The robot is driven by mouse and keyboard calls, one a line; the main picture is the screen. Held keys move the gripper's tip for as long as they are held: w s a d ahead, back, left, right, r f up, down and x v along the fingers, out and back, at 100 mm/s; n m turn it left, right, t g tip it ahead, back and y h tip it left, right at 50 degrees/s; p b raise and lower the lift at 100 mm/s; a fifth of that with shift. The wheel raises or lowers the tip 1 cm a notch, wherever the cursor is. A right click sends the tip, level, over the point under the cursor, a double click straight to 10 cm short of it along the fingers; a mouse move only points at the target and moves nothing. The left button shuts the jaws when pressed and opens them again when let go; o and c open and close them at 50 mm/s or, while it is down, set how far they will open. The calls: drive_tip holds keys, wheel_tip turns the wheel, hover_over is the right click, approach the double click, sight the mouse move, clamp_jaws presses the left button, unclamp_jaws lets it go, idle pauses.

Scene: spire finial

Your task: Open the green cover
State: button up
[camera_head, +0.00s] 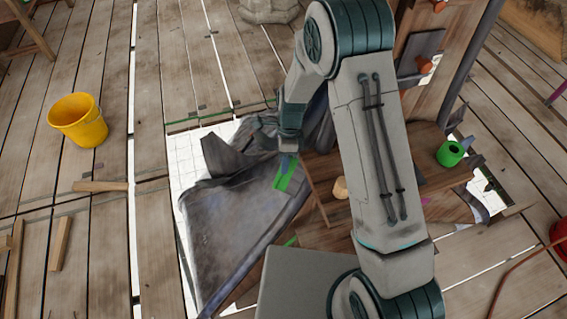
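My gripper (287,161) hangs at the end of my arm, just above a small bright green piece (284,180) that lies at the edge of the dark cloth. This green piece may be the green cover, but I cannot tell for sure. The gripper's tip overlaps its upper end in the picture; I cannot tell whether they touch. The fingers are too small and shaded to show whether they are open or shut. A large crumpled grey-purple cloth (225,235) spreads to the left and below. Part of the area to the right is hidden behind my arm.
A yellow bucket (78,120) stands on the plank floor at left, with loose wood pieces (100,186) nearby. A green can-like container (451,154) is at right, beyond my arm. A white tiled sheet (190,160) shows beside the cloth. The floor at upper left is mostly clear.

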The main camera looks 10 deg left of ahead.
drive_tip(key=v, duration=1.2)
